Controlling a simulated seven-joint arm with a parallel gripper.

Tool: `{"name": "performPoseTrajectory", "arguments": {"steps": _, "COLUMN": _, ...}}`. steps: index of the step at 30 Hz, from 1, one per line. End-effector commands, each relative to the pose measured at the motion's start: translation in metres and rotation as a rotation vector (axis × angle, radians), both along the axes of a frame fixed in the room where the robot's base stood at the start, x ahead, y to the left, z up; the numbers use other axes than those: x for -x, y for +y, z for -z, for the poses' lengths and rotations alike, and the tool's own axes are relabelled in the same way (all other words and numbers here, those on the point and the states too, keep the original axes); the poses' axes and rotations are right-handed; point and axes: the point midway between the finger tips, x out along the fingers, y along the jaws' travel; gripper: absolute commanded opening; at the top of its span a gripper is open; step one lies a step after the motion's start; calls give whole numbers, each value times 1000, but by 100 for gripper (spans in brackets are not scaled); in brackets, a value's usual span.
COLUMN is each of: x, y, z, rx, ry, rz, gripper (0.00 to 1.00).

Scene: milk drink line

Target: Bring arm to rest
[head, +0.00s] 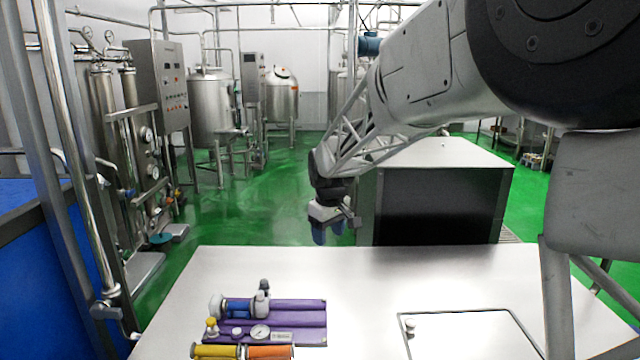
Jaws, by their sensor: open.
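My gripper (329,233) hangs at the end of my arm near the middle of the head view, above the far edge of the white table (370,275). Its blue fingertips point down and stand apart, with nothing between them. My arm reaches in from the upper right. The gripper is clear of the objects on the table.
A purple fixture (300,312) with a blue cylindrical part (238,308) and a gauge (260,332) lies at the table's front left. Yellow (215,352) and orange (270,352) cylinders lie before it. A framed panel (465,335) is at right. A dark cabinet (440,207) stands behind.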

Motion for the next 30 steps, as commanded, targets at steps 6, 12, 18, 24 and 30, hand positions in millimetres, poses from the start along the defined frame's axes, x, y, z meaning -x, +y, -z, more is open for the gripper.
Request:
{"name": "performPoseTrajectory", "arguments": {"steps": 6, "x": 53, "y": -33, "z": -24, "rx": -11, "ry": -19, "rz": 101, "gripper": 58}}
{"name": "performPoseTrajectory", "arguments": {"steps": 12, "x": 103, "y": -60, "z": -39, "rx": -21, "ry": -33, "rz": 191, "gripper": 58}}
{"name": "performPoseTrajectory", "arguments": {"steps": 18, "x": 155, "y": -84, "z": -48, "rx": -31, "ry": -47, "rz": 283, "gripper": 58}}
{"name": "performPoseTrajectory", "arguments": {"steps": 24, "x": 207, "y": -106, "z": -51, "rx": -43, "ry": -62, "rz": 374, "gripper": 58}}
{"name": "performPoseTrajectory", "arguments": {"steps": 30, "x": 259, "y": -124, "z": -50, "rx": -56, "ry": -78, "rz": 465, "gripper": 58}}
